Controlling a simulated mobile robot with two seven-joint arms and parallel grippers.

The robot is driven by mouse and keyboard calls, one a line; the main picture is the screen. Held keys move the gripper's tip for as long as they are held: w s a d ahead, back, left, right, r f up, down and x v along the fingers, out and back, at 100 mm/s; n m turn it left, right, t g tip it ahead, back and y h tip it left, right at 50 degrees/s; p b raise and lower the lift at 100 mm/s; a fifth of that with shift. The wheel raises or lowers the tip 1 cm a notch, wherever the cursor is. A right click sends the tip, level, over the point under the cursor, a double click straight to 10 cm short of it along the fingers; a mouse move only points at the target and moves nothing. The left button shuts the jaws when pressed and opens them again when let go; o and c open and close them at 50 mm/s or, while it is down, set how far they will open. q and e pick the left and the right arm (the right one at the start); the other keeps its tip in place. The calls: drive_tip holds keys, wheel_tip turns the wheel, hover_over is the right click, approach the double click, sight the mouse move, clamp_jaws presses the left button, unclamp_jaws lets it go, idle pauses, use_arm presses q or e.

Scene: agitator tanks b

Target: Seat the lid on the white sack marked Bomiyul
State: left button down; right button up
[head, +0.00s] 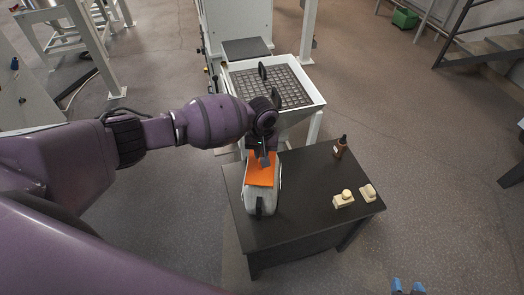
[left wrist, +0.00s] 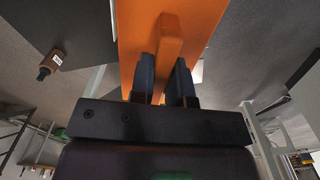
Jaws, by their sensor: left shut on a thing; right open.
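The orange lid (head: 261,170) is over the far part of the white sack (head: 263,201) on the dark table. My left gripper (head: 262,157) is shut on the lid's raised grip; the lid (left wrist: 205,20) and both fingers of my left gripper (left wrist: 163,82) show in the left wrist view. I cannot tell whether the lid touches the sack. The sack has a black part at its near end, and no marking on it is readable. My right gripper (head: 408,287) shows only as two blue fingertips, apart and empty, at the bottom edge.
The dark table (head: 305,215) also bears a brown bottle (head: 341,147) and two small cream-coloured objects, one (head: 344,199) beside the other (head: 368,193). A white hopper with a grate (head: 290,88) stands just behind the table. The table's middle is clear.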

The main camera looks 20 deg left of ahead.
use_arm(q)
drive_tip(key=shift+f, duration=0.6)
drive_tip(key=c, duration=1)
unclamp_jaws()
